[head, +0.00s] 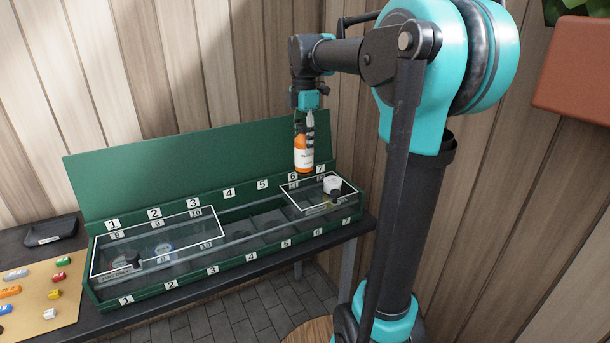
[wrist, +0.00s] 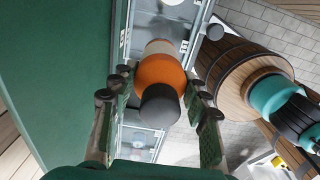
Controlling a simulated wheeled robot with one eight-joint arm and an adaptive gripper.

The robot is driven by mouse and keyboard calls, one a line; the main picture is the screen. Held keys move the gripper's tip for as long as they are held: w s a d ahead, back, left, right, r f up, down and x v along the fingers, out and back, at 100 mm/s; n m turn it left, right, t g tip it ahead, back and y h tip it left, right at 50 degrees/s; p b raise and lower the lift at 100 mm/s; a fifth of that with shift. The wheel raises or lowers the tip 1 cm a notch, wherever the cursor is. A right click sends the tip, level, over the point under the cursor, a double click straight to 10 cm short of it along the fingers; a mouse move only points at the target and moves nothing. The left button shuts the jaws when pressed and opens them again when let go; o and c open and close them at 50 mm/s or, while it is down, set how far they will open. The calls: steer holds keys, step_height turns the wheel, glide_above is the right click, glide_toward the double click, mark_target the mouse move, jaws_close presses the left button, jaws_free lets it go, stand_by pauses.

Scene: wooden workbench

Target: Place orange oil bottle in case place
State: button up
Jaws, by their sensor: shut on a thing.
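My gripper (head: 305,119) is shut on the orange oil bottle (head: 302,154), which has an orange body, a white label and an orange lower band. It hangs upright above the right part of the green case (head: 179,285), near label 6. In the wrist view the bottle (wrist: 160,74) shows its dark cap and orange shoulder between the two green-padded fingers of my gripper (wrist: 160,108). The case's lid stands open behind it. The case has numbered places and clear covers with white frames at the left and right. The bottle's base is partly hidden in the wrist view.
A white-topped jar (head: 332,185) sits in the case's right end, close to the bottle. The middle places (head: 270,222) look empty. A dark tray (head: 50,231) and a tan board (head: 30,283) with several small coloured items lie at the left. A wooden wall is behind the case.

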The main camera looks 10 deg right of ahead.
mark_target(304, 173)
step_height(304, 173, down, 11)
steer(key=shift+r, duration=0.15)
stand_by(0.4)
steer(key=o, duration=1.4)
step_height(304, 173, up, 12)
steer(key=shift+r, duration=0.1)
